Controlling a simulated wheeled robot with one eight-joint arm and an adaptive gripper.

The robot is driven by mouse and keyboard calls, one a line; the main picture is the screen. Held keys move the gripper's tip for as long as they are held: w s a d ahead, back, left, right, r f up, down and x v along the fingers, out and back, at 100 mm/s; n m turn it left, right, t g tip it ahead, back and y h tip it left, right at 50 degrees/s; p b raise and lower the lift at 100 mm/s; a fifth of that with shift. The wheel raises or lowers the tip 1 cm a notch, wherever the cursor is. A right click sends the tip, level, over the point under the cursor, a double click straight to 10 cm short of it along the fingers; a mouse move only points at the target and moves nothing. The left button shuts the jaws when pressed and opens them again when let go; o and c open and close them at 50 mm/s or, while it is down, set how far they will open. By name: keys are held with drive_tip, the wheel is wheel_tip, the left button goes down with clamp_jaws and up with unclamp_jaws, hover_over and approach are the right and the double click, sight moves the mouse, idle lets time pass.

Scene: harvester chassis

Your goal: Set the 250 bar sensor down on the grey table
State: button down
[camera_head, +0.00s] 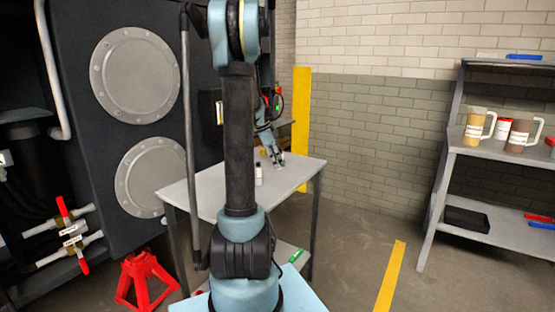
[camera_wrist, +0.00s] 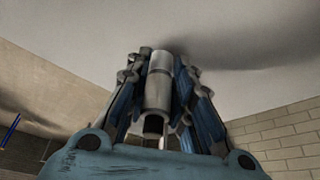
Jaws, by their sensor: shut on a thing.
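My gripper (camera_head: 276,158) is over the far part of the grey table (camera_head: 215,190), close to its top. In the wrist view my gripper (camera_wrist: 160,62) is shut on a silver metal cylinder, the sensor (camera_wrist: 158,92), held between its blue fingers. The sensor's hollow end faces the camera. The table's underside or top fills the upper wrist view as a plain grey surface (camera_wrist: 240,35), with a dark shadow near the fingertips. Whether the sensor touches the table cannot be told. No pressure marking is readable on it.
A small white item with a dark top (camera_head: 258,174) stands on the table left of the gripper. A shelf (camera_head: 490,150) with mugs is at the right. A red stand (camera_head: 146,280) is on the floor at left. The table's right part is clear.

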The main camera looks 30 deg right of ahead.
drive_tip(key=shift+f, duration=0.25)
idle(0.4)
drive_tip(key=c, duration=1.3)
unclamp_jaws()
drive_tip(key=shift+r, duration=0.1)
drive_tip(key=v, duration=1.2)
drive_tip(key=shift+w, duration=0.15)
